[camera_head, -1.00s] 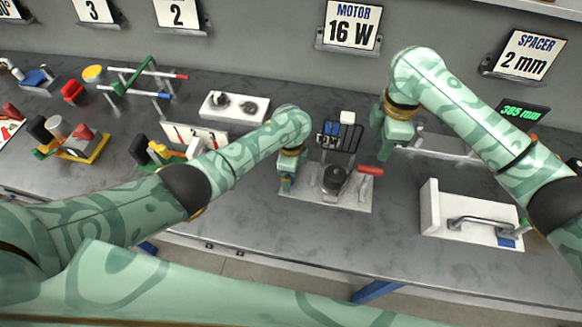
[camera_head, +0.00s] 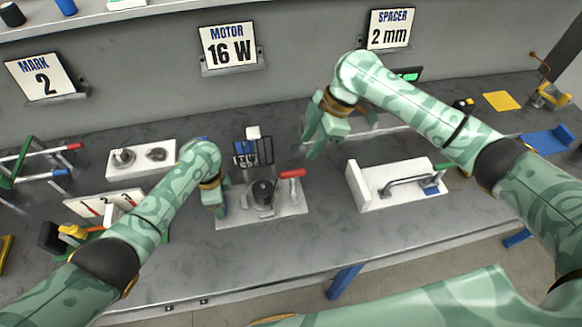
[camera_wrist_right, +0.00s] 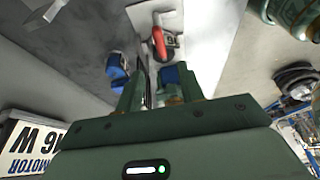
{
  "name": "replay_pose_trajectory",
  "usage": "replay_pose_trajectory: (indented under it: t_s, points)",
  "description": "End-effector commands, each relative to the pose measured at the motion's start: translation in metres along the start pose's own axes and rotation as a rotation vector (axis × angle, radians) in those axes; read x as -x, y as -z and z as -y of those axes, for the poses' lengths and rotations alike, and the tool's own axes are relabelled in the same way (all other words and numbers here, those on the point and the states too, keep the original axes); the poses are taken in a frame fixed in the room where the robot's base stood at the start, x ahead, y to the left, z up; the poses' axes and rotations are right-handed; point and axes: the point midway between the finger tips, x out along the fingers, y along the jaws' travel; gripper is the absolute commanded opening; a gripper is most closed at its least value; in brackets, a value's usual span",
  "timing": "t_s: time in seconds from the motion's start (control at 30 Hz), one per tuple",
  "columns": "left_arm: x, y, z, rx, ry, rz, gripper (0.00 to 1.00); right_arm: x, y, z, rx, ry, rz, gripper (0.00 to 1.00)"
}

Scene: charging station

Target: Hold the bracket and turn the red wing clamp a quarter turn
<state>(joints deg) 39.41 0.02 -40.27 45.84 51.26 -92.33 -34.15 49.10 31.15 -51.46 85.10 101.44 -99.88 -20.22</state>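The red wing clamp (camera_head: 292,174) sticks out at the right of a dark round motor-like part (camera_head: 263,191) on a light metal plate (camera_head: 236,219). I take this assembly to be the bracket. The red clamp also shows in the right wrist view (camera_wrist_right: 158,42), beyond the fingertips. My right gripper (camera_head: 318,142) is open and empty, above and to the right of the clamp, apart from it. My left gripper (camera_head: 216,207) points down at the plate's left edge. Whether it touches or grips the plate cannot be told; its finger gap is hidden.
A dark rack with blue parts (camera_head: 250,152) stands just behind the motor. A white block with a grey handle (camera_head: 365,187) is to the right. The front strip of table is clear.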

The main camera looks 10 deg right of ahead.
Motion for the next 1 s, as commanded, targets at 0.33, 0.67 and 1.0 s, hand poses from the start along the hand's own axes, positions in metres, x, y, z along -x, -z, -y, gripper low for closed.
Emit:
replay_pose_trajectory:
  t_s: [0.33,0.67,1.0]
  points:
    - [0.000,0.000,0.000,0.001,0.000,-0.001,0.32,-0.075,0.000,0.001,-0.002,0.004,0.003,0.38]
    - [0.000,0.000,0.000,0.001,0.000,-0.001,0.32,-0.102,-0.001,0.001,-0.001,0.001,0.005,0.38]
    - [0.000,0.000,0.000,0.001,0.001,-0.001,0.32,-0.102,-0.001,0.000,-0.001,0.001,0.005,0.00]
